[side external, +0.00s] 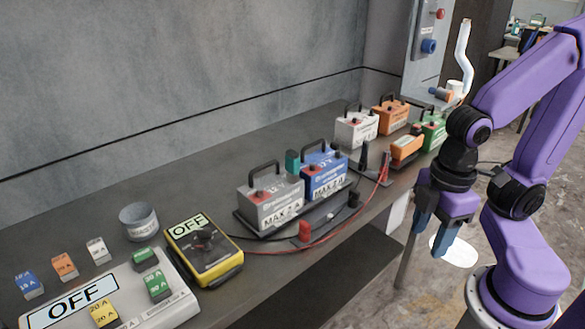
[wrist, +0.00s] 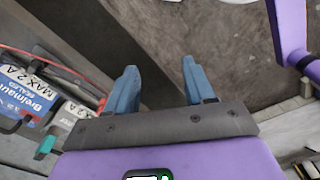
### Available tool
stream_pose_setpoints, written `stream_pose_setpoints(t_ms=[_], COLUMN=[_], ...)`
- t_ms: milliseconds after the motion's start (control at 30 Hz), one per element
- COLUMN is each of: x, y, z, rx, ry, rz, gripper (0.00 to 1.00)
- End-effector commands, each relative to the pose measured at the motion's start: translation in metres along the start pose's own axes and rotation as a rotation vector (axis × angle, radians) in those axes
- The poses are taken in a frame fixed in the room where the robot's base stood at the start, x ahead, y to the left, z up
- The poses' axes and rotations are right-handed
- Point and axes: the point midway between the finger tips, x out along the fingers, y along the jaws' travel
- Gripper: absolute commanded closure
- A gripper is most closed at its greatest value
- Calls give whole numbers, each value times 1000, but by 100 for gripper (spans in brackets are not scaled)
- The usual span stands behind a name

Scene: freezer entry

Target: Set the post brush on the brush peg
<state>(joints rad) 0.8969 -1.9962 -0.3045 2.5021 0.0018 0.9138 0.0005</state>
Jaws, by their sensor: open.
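My gripper (side external: 433,240) points down with blue fingers apart, off the front edge of the bench, to the right of the batteries. In the wrist view its two fingers (wrist: 160,82) are open with nothing between them. I cannot clearly identify the post brush. A small teal piece (side external: 292,161) stands behind the grey and blue batteries, and a teal piece with a dark end shows in the wrist view (wrist: 46,147); it may be the brush. I cannot make out the brush peg with certainty.
A grey battery (side external: 270,204) and a blue battery (side external: 323,176) stand on a dark tray mid-bench. Red and black leads run along the front. A yellow meter (side external: 203,250), grey tin (side external: 139,221) and fuse board (side external: 130,295) are at left. More batteries stand at the far end.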

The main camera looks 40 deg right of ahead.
Motion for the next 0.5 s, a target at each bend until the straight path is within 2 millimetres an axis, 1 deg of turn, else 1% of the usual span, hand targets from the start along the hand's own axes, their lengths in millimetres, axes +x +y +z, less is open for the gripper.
stream_pose_setpoints(t_ms=[67, 167, 267, 367, 500], x=[1, 6, 16, 28, 44], y=[-1, -6, -14, -22, -22], z=[-2, -11, -32, -59, -95], rx=[4, 26, 78, 162, 305], ry=[5, 35, 104, 199, 339], rz=[-4, -26, -68, -111, -143], gripper=[47, 47, 47, 47, 47])
